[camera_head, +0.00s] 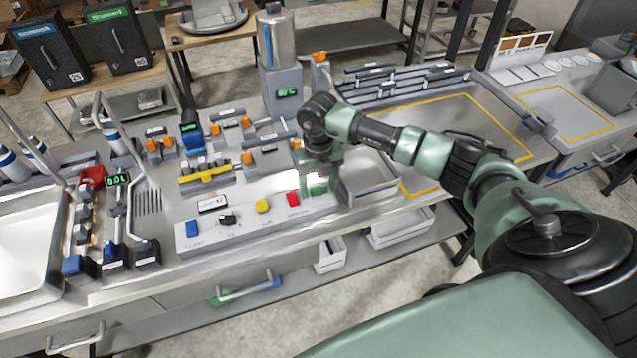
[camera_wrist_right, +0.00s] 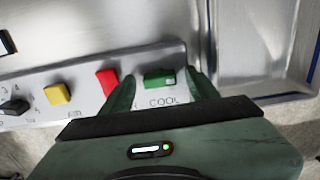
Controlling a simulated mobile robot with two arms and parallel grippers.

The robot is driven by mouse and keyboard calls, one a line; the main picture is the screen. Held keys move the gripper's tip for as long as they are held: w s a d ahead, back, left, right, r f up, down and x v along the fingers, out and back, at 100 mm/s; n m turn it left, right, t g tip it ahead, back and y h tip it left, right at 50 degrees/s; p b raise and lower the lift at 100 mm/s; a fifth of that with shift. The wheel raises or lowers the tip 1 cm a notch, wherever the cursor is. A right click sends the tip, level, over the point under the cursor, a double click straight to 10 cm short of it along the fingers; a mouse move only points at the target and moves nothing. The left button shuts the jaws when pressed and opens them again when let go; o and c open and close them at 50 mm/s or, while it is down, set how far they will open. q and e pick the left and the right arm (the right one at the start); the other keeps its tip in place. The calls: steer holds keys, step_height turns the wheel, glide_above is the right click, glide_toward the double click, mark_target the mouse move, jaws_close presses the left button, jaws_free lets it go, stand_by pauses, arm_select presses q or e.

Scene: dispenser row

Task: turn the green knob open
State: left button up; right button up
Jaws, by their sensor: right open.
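The green knob (camera_head: 318,190) sits at the right end of the sloped grey control panel. In the right wrist view the green knob (camera_wrist_right: 158,78) is a flat block above the word "COOL". My right gripper (camera_head: 318,174) points down over this end of the panel. In the right wrist view the open fingers of my right gripper (camera_wrist_right: 160,90) stand on either side of the green knob, with a visible gap on each side. Whether the fingertips reach down to the knob's height is hard to tell. My left gripper is not in view.
A red knob (camera_head: 294,199) stands close left of the green one, beside the left finger. A yellow knob (camera_head: 263,207), a black dial (camera_head: 227,219) and a blue knob (camera_head: 192,228) sit farther left. A metal tray (camera_head: 372,178) is right of the panel.

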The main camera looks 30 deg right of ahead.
jaws_close()
steer(key=shift+w+f+n+b, duration=0.1)
steer(key=shift+f+n+b, duration=0.05)
steer(key=shift+n+b, duration=0.85)
steer(key=n+b, duration=0.6)
steer(key=b, duration=0.1)
steer(key=shift+n, duration=0.3)
steer(key=n+b, duration=0.4)
steer(key=shift+n, duration=0.3)
steer(key=n+b, duration=0.2)
steer(key=n, duration=0.1)
steer(key=n+b, duration=0.1)
steer(key=shift+r+n, duration=0.25)
steer(key=shift+n, duration=0.05)
jaws_free()
